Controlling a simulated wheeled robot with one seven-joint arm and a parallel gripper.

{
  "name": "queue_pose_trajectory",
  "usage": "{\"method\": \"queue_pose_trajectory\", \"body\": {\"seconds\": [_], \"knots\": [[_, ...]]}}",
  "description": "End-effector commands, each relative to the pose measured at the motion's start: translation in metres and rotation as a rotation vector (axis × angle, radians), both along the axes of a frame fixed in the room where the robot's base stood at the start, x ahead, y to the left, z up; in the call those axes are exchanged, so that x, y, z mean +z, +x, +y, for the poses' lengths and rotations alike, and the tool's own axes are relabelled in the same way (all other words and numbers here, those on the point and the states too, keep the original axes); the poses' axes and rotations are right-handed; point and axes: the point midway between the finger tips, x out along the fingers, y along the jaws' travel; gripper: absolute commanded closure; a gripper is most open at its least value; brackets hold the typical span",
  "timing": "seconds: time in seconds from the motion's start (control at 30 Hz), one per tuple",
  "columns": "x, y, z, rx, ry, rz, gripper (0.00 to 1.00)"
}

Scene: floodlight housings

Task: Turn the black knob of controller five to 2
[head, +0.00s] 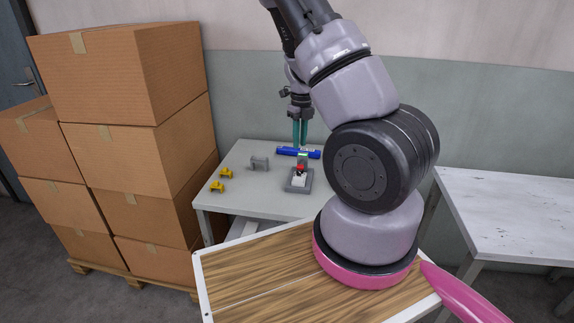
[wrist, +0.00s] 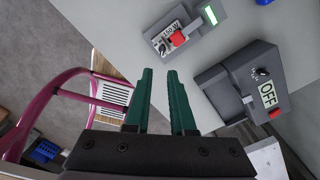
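In the wrist view, a dark grey controller box (wrist: 222,92) lies right of my gripper. It carries a small black knob (wrist: 261,73), a label reading OFF and a red button at its lower corner. No number five is legible. A second grey box (wrist: 177,36) lies beyond the fingertips, with a red knob, a white label and a lit green display. My gripper (wrist: 160,73) has two green fingers, apart, with nothing between them. In the head view my gripper (head: 300,133) points down over the back of the grey table, behind a small grey device (head: 299,186) with a red part.
The grey table (head: 240,201) also bears a blue object (head: 312,154), a grey bracket (head: 259,163) and two yellow brackets (head: 226,173). Stacked cardboard boxes (head: 135,160) stand at the left. A white table (head: 510,205) stands at the right. A wall is close behind.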

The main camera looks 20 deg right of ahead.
Motion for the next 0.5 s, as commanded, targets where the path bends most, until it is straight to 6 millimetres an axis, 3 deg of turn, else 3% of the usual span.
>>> {"method": "queue_pose_trajectory", "body": {"seconds": [0.27,0.5], "knots": [[-0.025,0.000,-0.006,-0.044,-0.017,0.011,0.78],[-0.071,-0.001,-0.006,-0.042,-0.017,0.011,0.78]]}}
